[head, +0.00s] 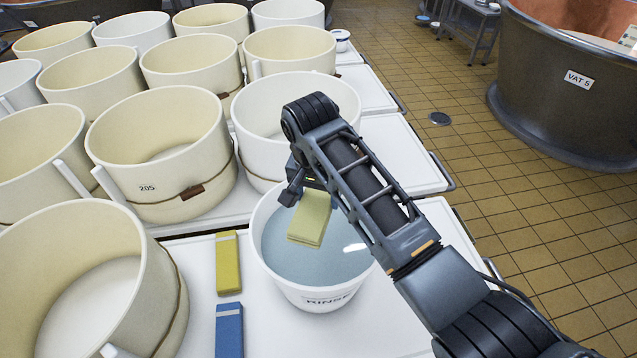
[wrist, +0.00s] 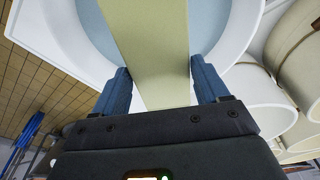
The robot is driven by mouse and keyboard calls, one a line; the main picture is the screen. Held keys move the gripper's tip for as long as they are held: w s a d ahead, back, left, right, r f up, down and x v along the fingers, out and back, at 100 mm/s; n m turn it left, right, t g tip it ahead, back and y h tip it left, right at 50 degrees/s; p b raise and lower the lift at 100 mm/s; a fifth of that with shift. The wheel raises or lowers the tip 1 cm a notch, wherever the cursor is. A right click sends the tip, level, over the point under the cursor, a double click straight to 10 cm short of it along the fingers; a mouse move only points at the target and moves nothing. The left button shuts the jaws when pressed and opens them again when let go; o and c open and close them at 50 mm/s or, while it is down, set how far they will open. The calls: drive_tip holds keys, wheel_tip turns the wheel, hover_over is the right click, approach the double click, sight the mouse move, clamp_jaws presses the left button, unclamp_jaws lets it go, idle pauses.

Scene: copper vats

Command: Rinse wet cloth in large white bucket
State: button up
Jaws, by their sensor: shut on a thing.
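A pale yellow folded cloth (head: 310,219) hangs from my gripper (head: 305,190) over the large white bucket (head: 315,296), which is marked RINSE. The bucket holds bluish water (head: 341,228). In the wrist view the cloth (wrist: 149,45) lies between the two blue fingers of my gripper (wrist: 161,87), with the bucket's rim (wrist: 232,60) and the water behind it. My gripper is shut on the cloth. I cannot tell whether the cloth's lower end touches the water.
A yellow folded cloth (head: 228,263) and a blue one (head: 229,331) lie on the white table (head: 190,260) left of the bucket. Several cream moulds (head: 165,150) crowd the left and back. A copper vat (head: 565,85) stands right, beyond open tiled floor (head: 520,200).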

wheel_tip(320, 180, down, 3)
drive_tip(key=shift+f+b, duration=0.15)
drive_tip(key=shift+b, duration=0.45)
wheel_tip(320, 180, down, 12)
drive_tip(key=b, duration=0.9)
idle(1.4)
wheel_tip(320, 180, up, 11)
drive_tip(key=p, duration=1)
drive_tip(key=shift+r, duration=2.55)
